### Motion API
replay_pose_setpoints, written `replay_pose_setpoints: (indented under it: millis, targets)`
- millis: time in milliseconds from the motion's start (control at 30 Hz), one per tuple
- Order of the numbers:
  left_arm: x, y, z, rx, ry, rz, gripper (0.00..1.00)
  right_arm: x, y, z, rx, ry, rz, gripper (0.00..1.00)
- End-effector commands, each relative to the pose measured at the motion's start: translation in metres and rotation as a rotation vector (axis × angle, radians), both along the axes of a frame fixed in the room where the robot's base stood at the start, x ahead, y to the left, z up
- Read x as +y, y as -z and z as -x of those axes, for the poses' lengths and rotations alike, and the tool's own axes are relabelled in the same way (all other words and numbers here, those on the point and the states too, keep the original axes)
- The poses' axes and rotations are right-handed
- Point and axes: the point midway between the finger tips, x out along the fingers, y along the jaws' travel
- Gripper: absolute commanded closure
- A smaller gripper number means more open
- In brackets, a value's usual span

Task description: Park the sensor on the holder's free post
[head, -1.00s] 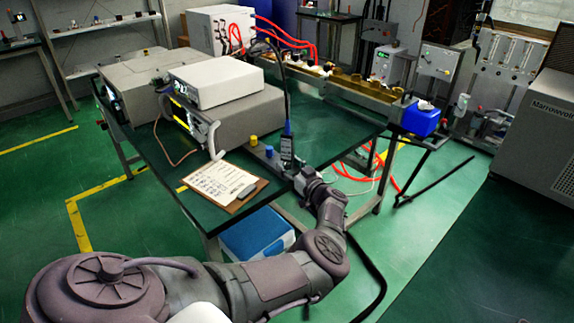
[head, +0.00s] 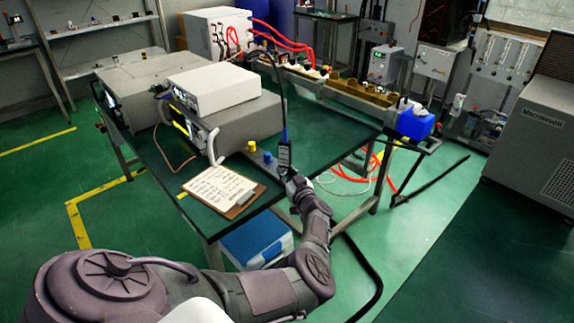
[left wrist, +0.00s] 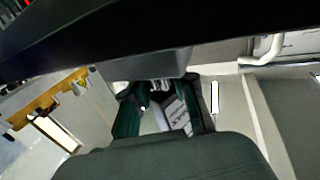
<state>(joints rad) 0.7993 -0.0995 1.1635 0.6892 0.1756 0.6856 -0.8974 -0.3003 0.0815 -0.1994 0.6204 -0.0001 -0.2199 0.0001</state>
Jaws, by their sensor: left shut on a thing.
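The sensor (head: 285,155) is a dark upright handheld piece with a blue neck and a black cable rising from its top. It is near the front edge of the green table, just right of the holder. My left gripper (head: 291,177) is shut on its lower part. The holder (head: 259,158) shows a yellow-topped post (head: 252,146) and a blue-topped post (head: 267,157). The sensor stands apart from these posts in the picture. Its lower end and any post behind it are hidden. In the left wrist view a dark body fills the top, too close to identify. My right gripper is out of view.
A clipboard (head: 220,191) lies on the table's front left. Stacked grey instruments (head: 213,90) stand behind the holder. The green tabletop (head: 330,135) right of the sensor is clear.

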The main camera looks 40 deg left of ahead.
Motion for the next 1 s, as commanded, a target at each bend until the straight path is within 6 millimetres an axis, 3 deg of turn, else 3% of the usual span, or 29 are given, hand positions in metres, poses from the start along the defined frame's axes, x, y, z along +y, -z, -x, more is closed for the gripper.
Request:
replay_pose_setpoints:
  millis: [33, 300, 600, 1000]
  targets:
    - [0.001, -0.006, 0.002, 0.007, 0.036, -0.004, 1.0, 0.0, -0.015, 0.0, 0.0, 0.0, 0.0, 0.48]
    - [0.002, -0.003, 0.004, 0.006, 0.22, -0.004, 1.0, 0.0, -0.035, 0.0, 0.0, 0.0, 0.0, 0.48]
    - [0.003, -0.001, 0.004, 0.003, 0.344, -0.002, 1.0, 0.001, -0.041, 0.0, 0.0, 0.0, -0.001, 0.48]
    - [0.003, 0.0, 0.003, -0.001, 0.371, -0.002, 1.0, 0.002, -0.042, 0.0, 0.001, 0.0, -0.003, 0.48]
